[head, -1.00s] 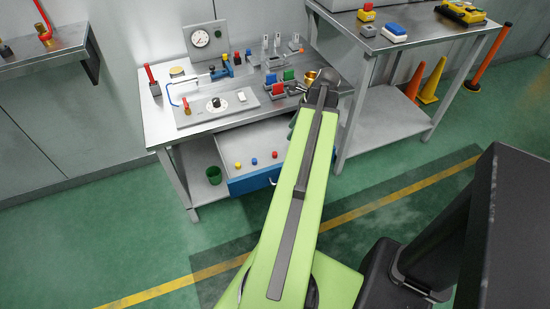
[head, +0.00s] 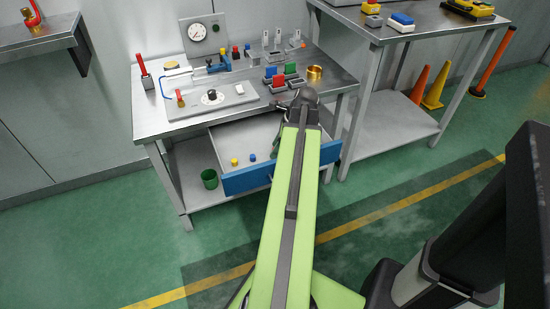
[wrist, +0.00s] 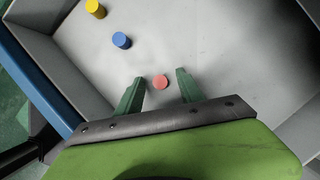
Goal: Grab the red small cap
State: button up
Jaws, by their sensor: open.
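The red small cap (wrist: 160,82) lies on the floor of the open drawer (wrist: 225,45). In the wrist view it shows between and just ahead of the two green fingertips of my gripper (wrist: 156,83). My gripper is open and empty. I cannot tell from this view how high the fingers are above the drawer floor. In the head view my arm covers the red cap. A blue cap (wrist: 121,40) and a yellow cap (wrist: 95,8) lie in the same drawer, up and to the left in the wrist view.
The drawer has a blue front (head: 246,178) and pale side walls, under a workbench (head: 160,126) with a gauge, coloured blocks and fittings. A second table (head: 410,40) is on the right.

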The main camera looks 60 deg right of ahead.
grip_shut()
dwell(0.4)
jog(key=shift+r+p, duration=0.2)
jog(key=shift+p, duration=0.2)
notch_tip(320, 180, up, 5)
jog(key=p, duration=0.5)
jog(key=shift+d, duration=0.15)
jog(key=s+d+r+p, duration=0.1)
jog(key=s+d, duration=0.1)
jog(key=s+d+r+p, duration=0.2)
jog(key=d, duration=0.1)
jog(key=s+d+r+p, duration=0.2)
jog(key=d, duration=0.1)
jog(key=shift+s+d+r, duration=0.1)
jog(key=shift+s+r, duration=0.05)
jog(key=shift+s, duration=0.05)
jog(key=shift+s+d+r+p, duration=0.15)
jog(key=shift+s+d+p, duration=0.15)
jog(key=shift+d, duration=0.05)
